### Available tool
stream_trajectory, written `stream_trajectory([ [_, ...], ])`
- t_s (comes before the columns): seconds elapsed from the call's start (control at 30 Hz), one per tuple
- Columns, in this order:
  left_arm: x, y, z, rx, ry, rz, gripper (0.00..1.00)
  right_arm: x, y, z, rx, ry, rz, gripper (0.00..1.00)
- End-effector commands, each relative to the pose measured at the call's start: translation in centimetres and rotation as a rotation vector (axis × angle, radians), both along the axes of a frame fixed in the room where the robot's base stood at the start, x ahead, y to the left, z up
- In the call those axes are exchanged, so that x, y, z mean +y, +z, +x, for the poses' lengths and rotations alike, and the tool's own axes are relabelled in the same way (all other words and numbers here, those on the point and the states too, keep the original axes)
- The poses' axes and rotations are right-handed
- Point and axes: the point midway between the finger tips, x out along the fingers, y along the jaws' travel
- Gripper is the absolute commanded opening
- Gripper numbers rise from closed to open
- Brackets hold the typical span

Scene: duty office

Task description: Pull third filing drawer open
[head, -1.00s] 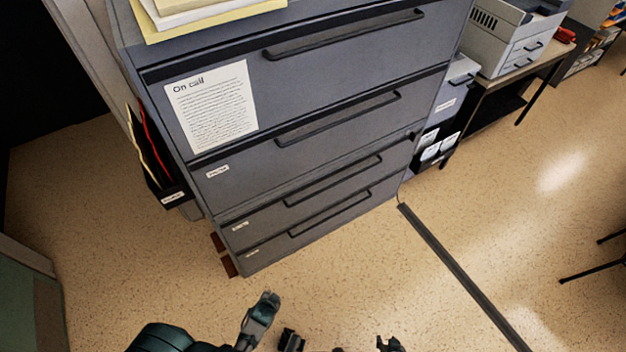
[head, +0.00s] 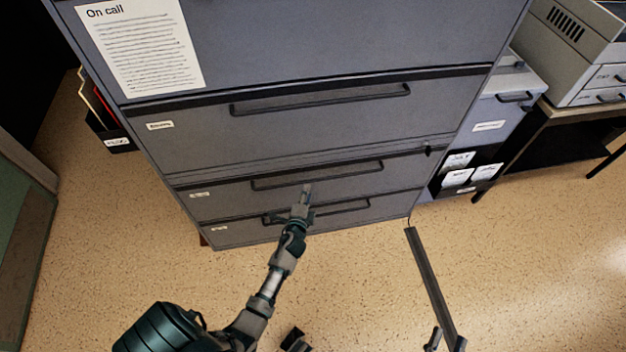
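The grey filing cabinet (head: 240,150) has a stack of wide drawers with long dark bar handles. The third drawer (head: 225,197) is shut, and its handle (head: 350,174) runs across its upper part. My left gripper (head: 304,196) is just below this handle in the picture, in front of the drawer front. I cannot tell whether it touches the handle or whether its fingers are open. It partly hides the bottom drawer's handle (head: 345,207).
A dark floor strip (head: 432,280) runs from the cabinet's right corner towards me. A grey unit with paper holders (head: 470,178) and a desk with a printer (head: 580,50) stand to the right. A dark file holder (head: 108,135) is at the left.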

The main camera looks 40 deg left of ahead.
Motion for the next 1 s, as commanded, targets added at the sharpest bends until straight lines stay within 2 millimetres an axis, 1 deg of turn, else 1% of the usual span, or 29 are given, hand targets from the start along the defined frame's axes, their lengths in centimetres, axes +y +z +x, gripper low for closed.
stream_trajectory([
  [0.03,0.3,-0.6,1.1,0.003,-0.001,0.003,0.39,-0.3,0.0,-0.2,-0.040,0.001,0.016,0.40],
  [0.1,0.8,-0.8,2.5,0.003,0.000,0.005,0.39,-0.6,0.8,-0.7,-0.105,0.001,0.041,0.40],
  [0.2,1.7,-1.1,4.2,0.003,0.000,0.005,0.39,-0.6,1.9,-1.4,-0.197,0.001,0.070,0.40],
  [0.3,2.6,-1.6,5.4,0.003,0.000,-0.001,0.39,-0.3,2.8,-2.2,-0.273,0.000,0.089,0.40],
  [0.5,3.7,-1.9,6.6,0.002,0.001,-0.010,0.39,0.1,3.9,-3.1,-0.351,0.000,0.109,0.40],
  [0.77,3.5,-1.6,6.7,0.003,0.005,-0.003,0.39,-0.5,4.0,-3.1,-0.359,-0.001,0.120,0.40],
  [0.8,3.5,-1.5,6.7,0.002,0.005,-0.001,0.37,-0.6,3.9,-3.1,-0.358,0.000,0.120,0.40],
  [0.87,3.4,-1.5,6.7,0.002,0.004,0.000,0.22,-0.5,3.9,-3.0,-0.357,-0.001,0.117,0.40],
  [0.9,3.4,-1.5,6.7,0.002,0.004,0.000,0.12,-0.5,3.9,-3.0,-0.356,-0.001,0.117,0.40],
  [0.93,3.4,-1.5,6.7,0.002,0.003,-0.001,0.05,-0.4,3.9,-3.0,-0.357,0.000,0.117,0.40],
  [0.97,3.4,-1.5,6.7,0.002,0.003,-0.001,0.00,-0.4,3.9,-3.0,-0.357,0.000,0.117,0.40],
  [1.0,3.4,-1.6,6.7,0.001,0.002,-0.002,0.00,-0.4,3.9,-3.0,-0.357,0.000,0.117,0.40],
])
